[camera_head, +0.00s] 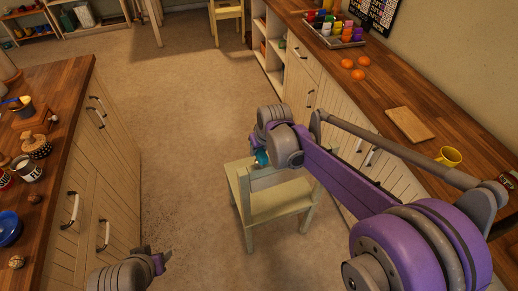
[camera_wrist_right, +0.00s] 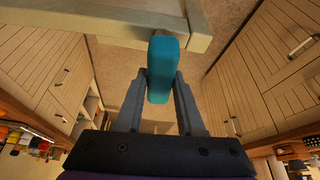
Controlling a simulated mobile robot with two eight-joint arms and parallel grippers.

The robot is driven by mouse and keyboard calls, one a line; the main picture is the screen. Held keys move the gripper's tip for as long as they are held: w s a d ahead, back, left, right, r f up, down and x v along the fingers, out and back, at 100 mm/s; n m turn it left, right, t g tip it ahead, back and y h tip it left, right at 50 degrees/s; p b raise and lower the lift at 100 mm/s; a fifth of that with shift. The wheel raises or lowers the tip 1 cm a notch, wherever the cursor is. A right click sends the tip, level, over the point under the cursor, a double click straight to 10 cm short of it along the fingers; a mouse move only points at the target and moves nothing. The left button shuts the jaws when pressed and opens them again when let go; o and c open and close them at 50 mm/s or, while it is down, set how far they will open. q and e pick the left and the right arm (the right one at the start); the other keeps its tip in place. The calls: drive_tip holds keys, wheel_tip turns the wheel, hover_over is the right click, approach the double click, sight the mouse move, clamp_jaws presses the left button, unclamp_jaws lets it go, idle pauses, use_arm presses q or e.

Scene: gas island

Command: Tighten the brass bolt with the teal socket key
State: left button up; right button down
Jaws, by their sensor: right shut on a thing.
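The teal socket key (camera_wrist_right: 165,62) is held between the two grey fingers of my right gripper (camera_wrist_right: 160,85), which is shut on it. In the head view a small part of the key (camera_head: 261,157) shows beside my right wrist, next to the pale green chair (camera_head: 278,200). In the right wrist view the key's far end is at the chair's rail (camera_wrist_right: 110,25); I cannot tell whether they touch. The brass bolt cannot be made out. Part of my left arm shows at the bottom left of the head view; its gripper's fingers cannot be read.
A wooden counter (camera_head: 65,105) with cups and bowls runs along the left.

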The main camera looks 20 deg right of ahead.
drive_tip(key=shift+m+h, duration=0.6)
drive_tip(key=shift+m, duration=0.9)
drive_tip(key=shift+m+h, duration=0.3)
drive_tip(key=shift+m, duration=1.1)
drive_tip(key=shift+h, duration=0.3)
drive_tip(key=shift+m+g, duration=0.3)
drive_tip(key=shift+m, duration=0.6)
drive_tip(key=shift+m+h, duration=0.4)
drive_tip(key=shift+m, duration=0.1)
